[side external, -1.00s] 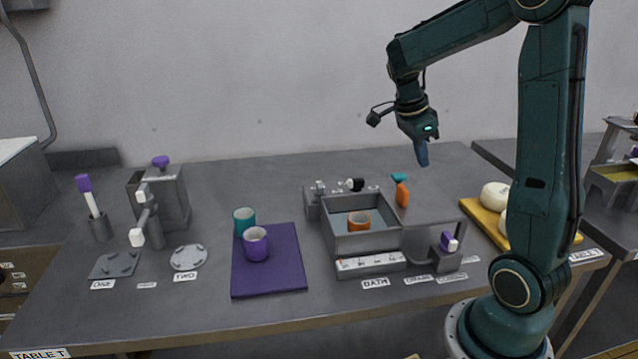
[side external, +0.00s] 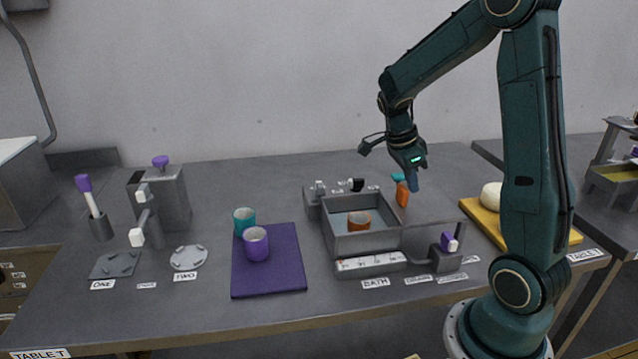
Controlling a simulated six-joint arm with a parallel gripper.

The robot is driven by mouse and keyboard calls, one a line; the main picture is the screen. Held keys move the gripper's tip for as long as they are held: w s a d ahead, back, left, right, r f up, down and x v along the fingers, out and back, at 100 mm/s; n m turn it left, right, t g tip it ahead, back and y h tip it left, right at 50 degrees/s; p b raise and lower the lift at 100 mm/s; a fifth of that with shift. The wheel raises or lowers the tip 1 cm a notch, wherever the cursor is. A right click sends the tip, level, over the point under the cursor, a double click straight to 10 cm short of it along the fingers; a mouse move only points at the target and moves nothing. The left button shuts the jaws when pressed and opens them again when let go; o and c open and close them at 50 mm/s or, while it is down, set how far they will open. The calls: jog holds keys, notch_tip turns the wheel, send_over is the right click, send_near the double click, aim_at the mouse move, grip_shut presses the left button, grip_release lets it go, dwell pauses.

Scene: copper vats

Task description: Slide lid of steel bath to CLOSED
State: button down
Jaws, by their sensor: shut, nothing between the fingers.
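The steel bath (side external: 338,246) is a grey box labelled BATH at the right of the middle of the table. Its top is uncovered and an orange ring-like cup (side external: 359,221) sits inside. A grey plate that looks like its lid (side external: 425,238) lies at the right of the bath, with a purple and white handle (side external: 448,242) near its front right end. My gripper (side external: 412,184) is shut and empty, above the table behind and to the right of the bath. It overlaps an orange bottle with a teal top (side external: 402,194) in the picture; I cannot tell whether they touch.
A purple mat (side external: 283,280) with a teal cup (side external: 243,220) and a purple cup (side external: 255,243) lies left of the bath. A yellow board (side external: 487,222) with a pale round thing (side external: 491,195) lies to the right. A black-tipped knob (side external: 356,184) stands behind the bath.

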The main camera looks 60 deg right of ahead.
jog(key=shift+w+a, duration=0.15)
dwell(0.3)
jog(key=w+a, duration=1.1)
jog(key=shift+w+a, duration=0.15)
jog(key=shift+w, duration=0.05)
dwell(0.3)
jog(key=s+d, duration=0.3)
jog(key=v, duration=1)
jog(key=shift+s, duration=0.15)
jog(key=shift+d, duration=0.1)
